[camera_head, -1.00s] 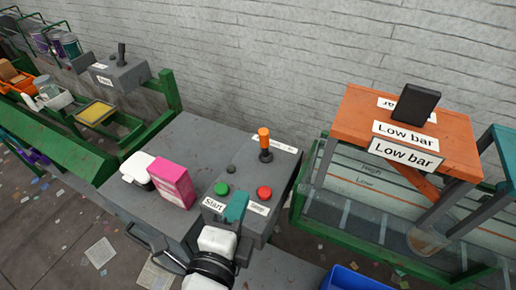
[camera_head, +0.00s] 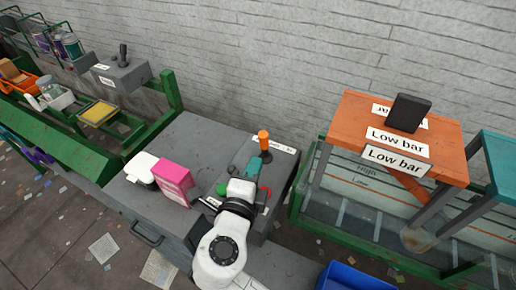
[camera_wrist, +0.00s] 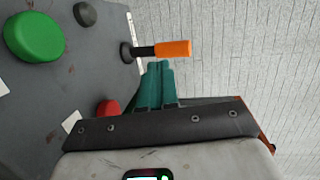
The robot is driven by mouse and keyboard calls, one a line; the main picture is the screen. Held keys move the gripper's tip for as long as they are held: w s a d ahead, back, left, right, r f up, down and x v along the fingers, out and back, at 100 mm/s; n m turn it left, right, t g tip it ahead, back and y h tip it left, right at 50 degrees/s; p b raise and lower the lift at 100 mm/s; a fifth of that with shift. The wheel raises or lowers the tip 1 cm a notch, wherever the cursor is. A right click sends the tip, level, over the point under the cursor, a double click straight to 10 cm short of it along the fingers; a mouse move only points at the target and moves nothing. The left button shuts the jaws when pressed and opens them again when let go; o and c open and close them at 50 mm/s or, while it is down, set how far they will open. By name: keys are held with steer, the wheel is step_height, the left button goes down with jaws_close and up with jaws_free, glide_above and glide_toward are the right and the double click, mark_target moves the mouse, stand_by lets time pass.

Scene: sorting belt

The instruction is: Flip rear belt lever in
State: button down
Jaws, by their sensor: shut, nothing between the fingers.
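An orange-handled lever (camera_head: 264,138) stands roughly upright on the grey control box, with a label strip beside it whose text is too small to read fully. In the wrist view the lever (camera_wrist: 172,49) points to the right from its dark base. My gripper (camera_head: 256,166) has teal fingers, shut together and empty, right by the lever's lower part. In the wrist view the fingertips (camera_wrist: 158,66) sit just beside the orange handle and dark stem; I cannot tell whether they touch. Another lever, dark (camera_head: 123,55), stands on a grey box at the upper left.
A green button (camera_head: 222,188) and a red button (camera_wrist: 107,108) are on the control box; my arm partly covers them in the head view. An orange stand labelled "Low bar" (camera_head: 397,160) is at right.

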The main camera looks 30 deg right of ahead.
mark_target(265, 139)
steer(key=shift+w+d+r+p, duration=0.2)
steer(key=shift+w+d+p, duration=0.1)
steer(key=shift+w+d, duration=0.35)
steer(key=shift+w+d+r+p, duration=0.15)
steer(key=shift+w+d+p, duration=0.15)
steer(key=shift+w+d, duration=0.35)
steer(key=shift+w+r, duration=0.1)
steer(key=shift+w+d+r+g+y+b, duration=0.4)
steer(key=shift+d+g+y+b, duration=0.15)
steer(key=shift+y+b, duration=0.2)
steer(key=shift+w+d+r+m+g+y+p, duration=0.3)
steer(key=shift+w+d+r+g+y+p, duration=0.2)
steer(key=shift+d+g+y, duration=0.25)
steer(key=shift+w+d+g+y, duration=0.55)
steer(key=shift+d+g+y, duration=0.15)
steer(key=shift+y, duration=0.1)
steer(key=shift+w+d, duration=0.35)
steer(key=shift+d, duration=0.1)
steer(key=shift+d, duration=0.1)
